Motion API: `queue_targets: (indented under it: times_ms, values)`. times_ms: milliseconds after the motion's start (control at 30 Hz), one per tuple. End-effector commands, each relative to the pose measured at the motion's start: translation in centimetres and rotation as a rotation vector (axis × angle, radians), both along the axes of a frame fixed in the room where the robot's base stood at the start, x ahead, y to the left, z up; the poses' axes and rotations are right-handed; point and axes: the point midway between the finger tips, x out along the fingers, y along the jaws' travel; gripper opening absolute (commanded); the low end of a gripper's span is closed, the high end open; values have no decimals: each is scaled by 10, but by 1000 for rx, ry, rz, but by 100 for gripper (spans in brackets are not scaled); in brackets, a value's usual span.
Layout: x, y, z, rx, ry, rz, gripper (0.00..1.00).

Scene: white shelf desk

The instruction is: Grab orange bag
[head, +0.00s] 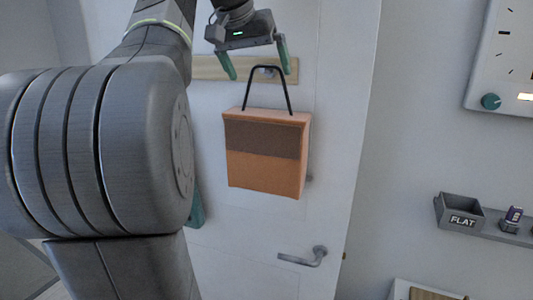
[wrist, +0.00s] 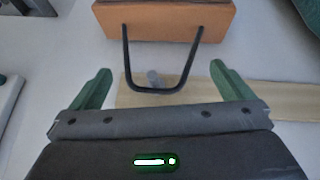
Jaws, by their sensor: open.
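The orange bag (head: 265,165) hangs by its black handle (head: 268,68) at a hook on a wooden strip (head: 205,68) on the white door. It has a brown band across its upper front. In the wrist view, the orange bag (wrist: 172,20) is at the top and its handle (wrist: 128,62) reaches down between the fingers. My gripper (head: 258,74) is open, with its green fingers apart on either side of the handle's top. In the wrist view my gripper (wrist: 160,75) is also open and empty. I cannot tell whether the fingers touch the handle.
A door handle (head: 303,257) sits low on the door. To the right, a grey shelf box marked FLAT (head: 460,217) and a white panel with a teal knob (head: 491,101) are on the wall. A teal thing (head: 195,207) hangs partly hidden behind my arm. The space before the bag looks clear.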

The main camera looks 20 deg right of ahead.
Motion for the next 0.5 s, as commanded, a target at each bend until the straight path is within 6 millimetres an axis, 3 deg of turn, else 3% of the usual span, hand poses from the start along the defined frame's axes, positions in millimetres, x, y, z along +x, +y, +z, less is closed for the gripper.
queue_targets:
  times_ms: [500]
  values:
    - [22, -28, -40, 1, 1, 0, 100]
